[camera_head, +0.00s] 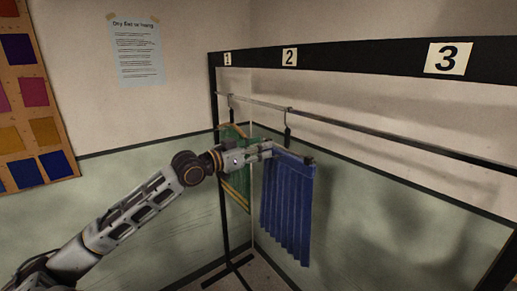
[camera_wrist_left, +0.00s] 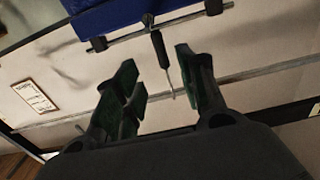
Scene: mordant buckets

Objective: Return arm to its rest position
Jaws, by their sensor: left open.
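My left arm reaches in from the left in the head view, and its gripper (camera_head: 268,150) is at the top of a blue pleated cloth (camera_head: 286,208) hanging from the rack's rail under sign 2. In the left wrist view the two fingers of the gripper (camera_wrist_left: 160,90) stand apart. A dark hanger hook (camera_wrist_left: 160,52) shows between and beyond them, and I cannot tell whether they touch it. The blue cloth (camera_wrist_left: 108,14) shows at the top of that view, on its hanger bar. My right gripper is not in view.
The black rack (camera_head: 370,62) carries signs 1, 2 and 3 above a metal rail (camera_head: 400,136). A green cloth with yellow edging (camera_head: 238,190) hangs under sign 1, behind my arm. The rail under sign 3 is empty. A swatch board (camera_head: 30,110) and a notice (camera_head: 137,50) are on the wall.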

